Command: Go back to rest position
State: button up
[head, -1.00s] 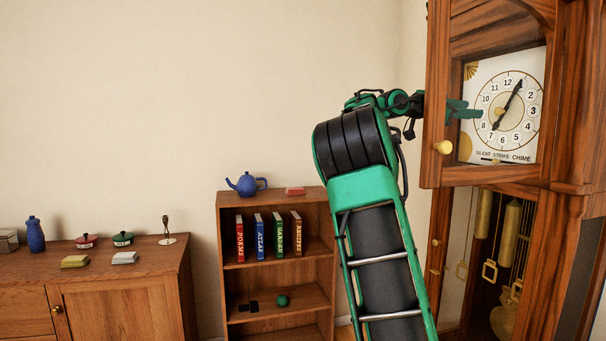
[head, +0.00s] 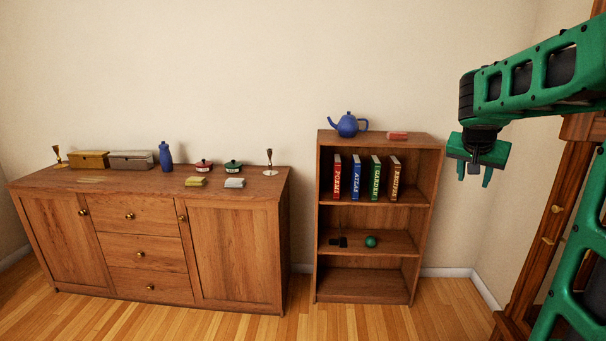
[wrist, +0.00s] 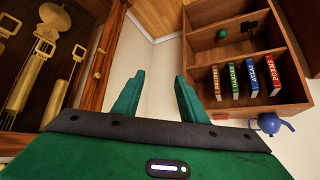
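My gripper (head: 474,172) hangs from my green arm at the right of the head view, fingers pointing down. It is in free air to the right of the bookshelf. In the wrist view my gripper (wrist: 156,95) shows two green fingers spread apart with nothing between them, so it is open and empty. The tall clock (head: 548,225) is at the right edge of the head view, mostly hidden behind my arm. Its lower part, with brass weights and pendulum, shows at the left of the wrist view (wrist: 96,68).
A bookshelf (head: 325,225) holds several books, a green ball (head: 371,241) and a blue teapot (head: 347,125) on top. A sideboard (head: 240,250) at left carries boxes, small pots, candlesticks and a blue bottle (head: 165,157). Floor (head: 250,325) in front is clear.

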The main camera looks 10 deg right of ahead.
jog(key=s+a+f+n+y, duration=0.2)
jog(key=s+a+f+n, duration=0.25)
jog(key=a, duration=0.65)
jog(key=s+a+f+n+y, duration=0.25)
jog(key=s+a+f, duration=0.2)
jog(key=a, duration=0.55)
jog(key=s+a+f+n+y, duration=0.2)
jog(key=s+a+f+n, duration=0.25)
jog(key=a, duration=0.65)
jog(key=s+d+f+m+g, duration=0.1)
jog(key=s+d+m+g, duration=0.1)
jog(key=s+d, duration=0.3)
jog(key=s+d+f+m+g, duration=0.1)
jog(key=s+d+m+g, duration=0.2)
jog(key=s, duration=0.8)
jog(key=d+m, duration=0.1)
jog(key=d, duration=0.1)
jog(key=shift+s+d+f+m, duration=0.25)
jog(key=shift+s+d+m, duration=0.05)
jog(key=shift+s+m, duration=0.1)
jog(key=shift+y, duration=0.25)
jog(key=shift+c, duration=1)
